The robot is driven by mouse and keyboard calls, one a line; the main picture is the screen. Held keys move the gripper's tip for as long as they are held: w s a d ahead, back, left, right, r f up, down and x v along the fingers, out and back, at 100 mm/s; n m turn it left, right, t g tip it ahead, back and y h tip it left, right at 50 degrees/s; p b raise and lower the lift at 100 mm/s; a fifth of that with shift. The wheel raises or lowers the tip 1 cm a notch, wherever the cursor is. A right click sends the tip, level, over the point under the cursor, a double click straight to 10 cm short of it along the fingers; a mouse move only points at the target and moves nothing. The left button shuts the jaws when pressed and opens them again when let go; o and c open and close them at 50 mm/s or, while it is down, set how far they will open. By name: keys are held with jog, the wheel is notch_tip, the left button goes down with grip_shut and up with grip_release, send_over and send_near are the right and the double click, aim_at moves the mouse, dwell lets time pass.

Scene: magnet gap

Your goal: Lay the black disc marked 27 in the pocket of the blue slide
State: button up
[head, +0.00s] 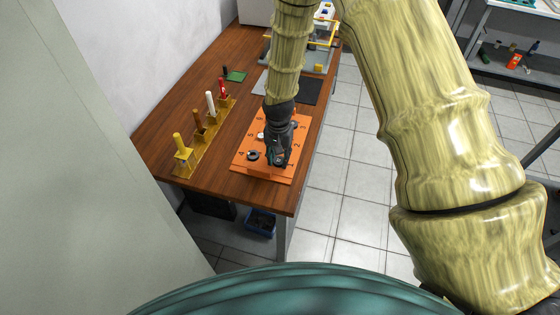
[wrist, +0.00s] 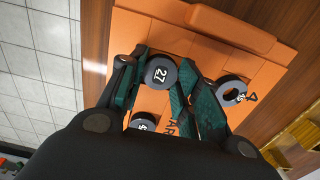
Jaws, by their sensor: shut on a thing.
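The black disc marked 27 (wrist: 158,78) sits between the two green fingertips of my gripper (wrist: 161,70) in the wrist view, its white number facing the camera. My gripper is shut on it, over the orange board. In the head view my gripper (head: 278,160) is low at the front of the orange board (head: 246,168), and the disc is mostly hidden there. I cannot tell whether the disc touches the board. The blue slide cannot be made out clearly; a grey and yellow apparatus (head: 320,58) stands at the far end of the table.
Another dark disc (wrist: 232,91) lies on the board to the right, and one more (wrist: 143,121) is partly hidden below. A yellow rack (head: 205,135) with upright colored handles stands at left.

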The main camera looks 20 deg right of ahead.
jog(key=shift+r, duration=0.1)
jog(key=shift+r+p, duration=1.65)
jog(key=shift+r, duration=0.7)
